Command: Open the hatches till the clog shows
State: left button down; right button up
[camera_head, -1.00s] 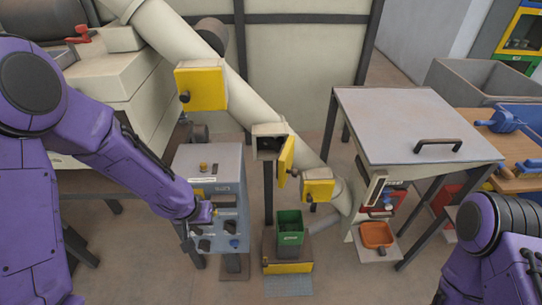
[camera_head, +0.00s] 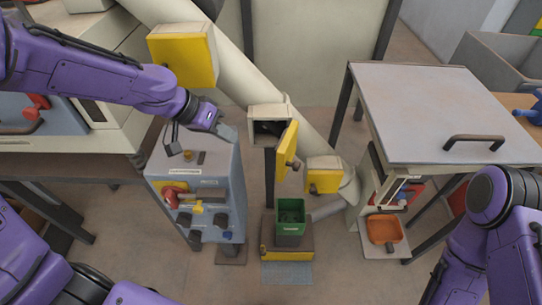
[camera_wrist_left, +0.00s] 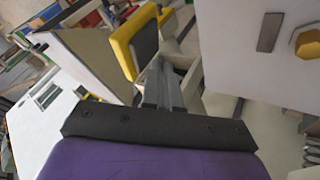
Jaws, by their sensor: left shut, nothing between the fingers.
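A slanting cream pipe (camera_head: 232,80) carries three hatches. The upper yellow hatch (camera_head: 185,62) is shut. The middle hatch door (camera_head: 287,151) stands swung open to the right, and its box (camera_head: 270,112) shows a dark inside; I cannot tell what lies in it. The lower yellow hatch (camera_head: 325,178) looks shut. My left gripper (camera_head: 228,133) is shut and empty, above the grey control cabinet and left of the middle hatch. Its closed fingers (camera_wrist_left: 162,88) show in the left wrist view, with a yellow hatch beyond. My right gripper is out of view.
The grey control cabinet (camera_head: 195,180) stands below my left gripper, with a red handle (camera_head: 174,196) and several knobs. A green bin (camera_head: 290,217) stands below the pipe. A grey-topped table (camera_head: 430,105) and an orange tray (camera_head: 384,230) are at right.

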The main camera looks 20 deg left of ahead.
pick_arm(q)
jog(key=d+r+x, duration=0.1)
jog(key=d+x, duration=0.1)
jog(key=x, duration=1.1)
jog(key=shift+s+d+b, duration=0.3)
jog(key=shift+b, duration=0.05)
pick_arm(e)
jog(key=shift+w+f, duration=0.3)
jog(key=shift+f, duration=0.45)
pick_arm(q)
jog(key=shift+r, duration=0.1)
